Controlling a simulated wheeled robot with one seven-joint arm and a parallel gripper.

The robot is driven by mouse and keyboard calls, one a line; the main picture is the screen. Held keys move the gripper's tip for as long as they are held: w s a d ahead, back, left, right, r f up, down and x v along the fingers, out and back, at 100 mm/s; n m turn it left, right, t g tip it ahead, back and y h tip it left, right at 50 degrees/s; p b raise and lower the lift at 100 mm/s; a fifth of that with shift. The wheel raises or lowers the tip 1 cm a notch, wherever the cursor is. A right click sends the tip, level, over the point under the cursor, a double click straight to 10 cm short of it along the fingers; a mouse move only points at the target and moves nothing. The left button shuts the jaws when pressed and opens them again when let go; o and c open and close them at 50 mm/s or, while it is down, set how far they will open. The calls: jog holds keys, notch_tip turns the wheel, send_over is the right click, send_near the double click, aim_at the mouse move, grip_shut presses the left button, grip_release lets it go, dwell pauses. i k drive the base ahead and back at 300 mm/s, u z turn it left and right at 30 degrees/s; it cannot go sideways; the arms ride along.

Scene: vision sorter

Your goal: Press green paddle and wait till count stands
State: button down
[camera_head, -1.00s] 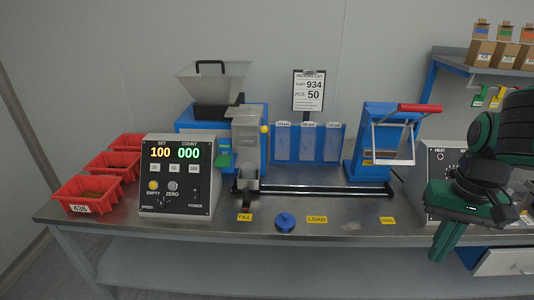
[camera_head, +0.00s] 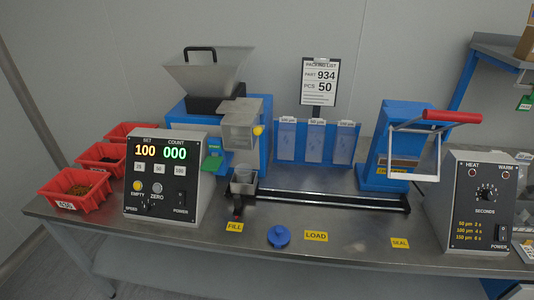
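The green paddle (camera_head: 211,163) sticks out at the left front of the blue counting machine (camera_head: 182,113), just right of the control box. The control box (camera_head: 133,196) shows SET 100 in amber and COUNT 000 in green. A clear hopper (camera_head: 209,76) with a black handle sits on top. A small grey cup (camera_head: 243,181) stands below the chute (camera_head: 240,125), behind the FILL label. My gripper is out of this view.
A packing list (camera_head: 320,82) reads part 934, pcs 50. Red bins (camera_head: 75,190) stand at the left. A blue round knob (camera_head: 278,236) lies near the front edge. A rail (camera_head: 330,200) leads to the blue sealer (camera_head: 397,150); a heat box (camera_head: 482,205) stands at the right.

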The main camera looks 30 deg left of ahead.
aim_at(212, 162)
jog(key=z, duration=0.9)
jog(key=k, duration=1.45)
jog(key=u, duration=2.3)
jog(key=i, duration=1)
jog(key=z, duration=0.05)
